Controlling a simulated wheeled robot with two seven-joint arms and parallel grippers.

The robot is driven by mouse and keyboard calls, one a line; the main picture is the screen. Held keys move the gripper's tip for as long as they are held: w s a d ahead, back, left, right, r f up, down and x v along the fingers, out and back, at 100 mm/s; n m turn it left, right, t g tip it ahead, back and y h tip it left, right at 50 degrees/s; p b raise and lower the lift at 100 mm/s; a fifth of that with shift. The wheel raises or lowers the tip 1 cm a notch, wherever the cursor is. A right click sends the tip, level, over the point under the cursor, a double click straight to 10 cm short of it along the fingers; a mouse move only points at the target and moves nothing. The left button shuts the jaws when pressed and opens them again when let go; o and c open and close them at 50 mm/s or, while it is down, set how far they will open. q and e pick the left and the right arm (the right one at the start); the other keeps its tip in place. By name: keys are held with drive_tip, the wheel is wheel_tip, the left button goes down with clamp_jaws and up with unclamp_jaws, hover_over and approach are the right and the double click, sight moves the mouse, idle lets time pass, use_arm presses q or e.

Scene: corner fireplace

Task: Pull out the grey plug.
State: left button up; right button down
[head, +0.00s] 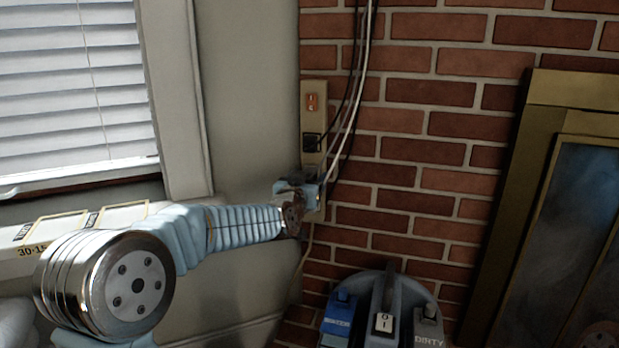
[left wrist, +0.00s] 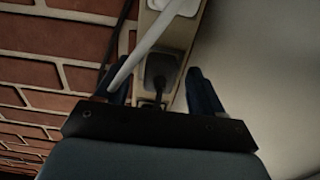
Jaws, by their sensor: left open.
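A beige power strip (head: 313,92) is fixed upright in the corner beside the brick wall, with an orange switch near its top. A black plug (head: 312,142) sits in it below the switch. My left gripper (head: 310,188) is at the strip's lower part and hides sockets there. In the left wrist view, its open fingers (left wrist: 158,90) stand either side of a dark grey plug (left wrist: 160,68) with a dark cord. I cannot tell whether they touch it. A white plug (left wrist: 186,8) with a thick white cable (left wrist: 145,45) sits farther along the strip (left wrist: 150,18). My right gripper is not in view.
Dark and white cables (head: 361,75) hang down the brick wall (head: 430,125) close to my left gripper. A blue-grey appliance (head: 375,285) marked "DIRTY" stands below. A brass fireplace frame (head: 510,195) is at right, a window with blinds (head: 70,80) at left.

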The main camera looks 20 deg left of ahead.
use_arm(q)
drive_tip(key=shift+c, duration=0.3)
drive_tip(key=shift+r, duration=0.1)
clamp_jaws()
drive_tip(key=shift+s, duration=0.2)
drive_tip(key=shift+s+b, duration=0.3)
drive_tip(key=shift+s, duration=0.95)
drive_tip(key=shift+s+a, duration=0.1)
drive_tip(key=shift+s, duration=1.45)
